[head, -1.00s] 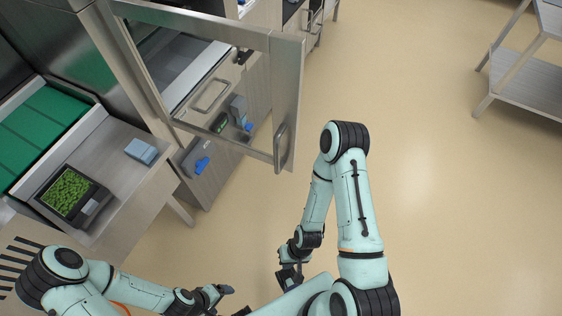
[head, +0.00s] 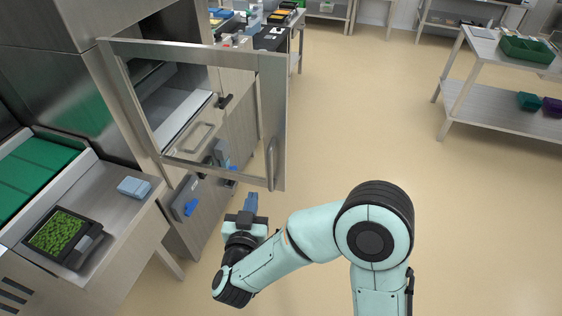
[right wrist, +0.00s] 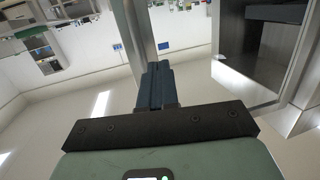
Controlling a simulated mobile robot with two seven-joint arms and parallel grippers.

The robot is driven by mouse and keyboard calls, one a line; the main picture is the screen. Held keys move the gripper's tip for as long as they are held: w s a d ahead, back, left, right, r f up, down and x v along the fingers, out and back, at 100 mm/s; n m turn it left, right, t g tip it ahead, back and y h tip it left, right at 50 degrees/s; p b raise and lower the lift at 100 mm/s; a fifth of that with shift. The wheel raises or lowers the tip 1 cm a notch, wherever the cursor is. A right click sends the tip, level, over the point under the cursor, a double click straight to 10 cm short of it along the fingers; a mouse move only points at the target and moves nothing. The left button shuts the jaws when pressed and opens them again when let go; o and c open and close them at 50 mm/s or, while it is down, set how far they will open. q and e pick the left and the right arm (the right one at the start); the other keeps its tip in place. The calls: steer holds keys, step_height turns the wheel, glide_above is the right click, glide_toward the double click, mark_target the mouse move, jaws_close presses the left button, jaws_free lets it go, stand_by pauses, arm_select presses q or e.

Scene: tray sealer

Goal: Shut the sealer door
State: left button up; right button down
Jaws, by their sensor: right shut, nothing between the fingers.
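The sealer door (head: 274,110) is a steel frame with a clear pane, standing open and swung out from the sealer (head: 75,85). A vertical bar handle (head: 271,163) is on its free edge. My right gripper (head: 251,203) is in front of and below the door's lower edge, left of the handle, apart from it in the head view. Its blue fingers are shut with nothing between them, as the right wrist view also shows (right wrist: 156,85). A steel post, probably the door frame, stands just beyond the fingers there. My left gripper is out of view.
A steel rack (head: 490,100) with bins stands at right. The floor (head: 360,120) between is clear.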

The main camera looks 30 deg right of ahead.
mark_target(284, 146)
steer(key=s+r+m+g+h, duration=0.1)
steer(key=s+r+m+h, duration=0.15)
steer(key=s+r, duration=0.35)
steer(key=shift+h, duration=0.45)
steer(key=p+x, duration=0.1)
steer(key=x, duration=0.3)
steer(key=p+x, duration=0.1)
steer(key=x, duration=0.9)
steer(key=shift+w+a+r+p, duration=0.1)
steer(key=shift+w+r+p, duration=0.2)
steer(key=shift+r+p, duration=0.1)
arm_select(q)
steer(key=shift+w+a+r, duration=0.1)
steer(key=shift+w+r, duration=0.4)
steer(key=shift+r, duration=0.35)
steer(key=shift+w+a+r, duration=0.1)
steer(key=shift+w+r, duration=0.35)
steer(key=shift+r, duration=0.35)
arm_select(e)
steer(key=shift+w+d+f, duration=0.1)
steer(key=shift+w+d, duration=0.25)
steer(key=shift+d, duration=0.05)
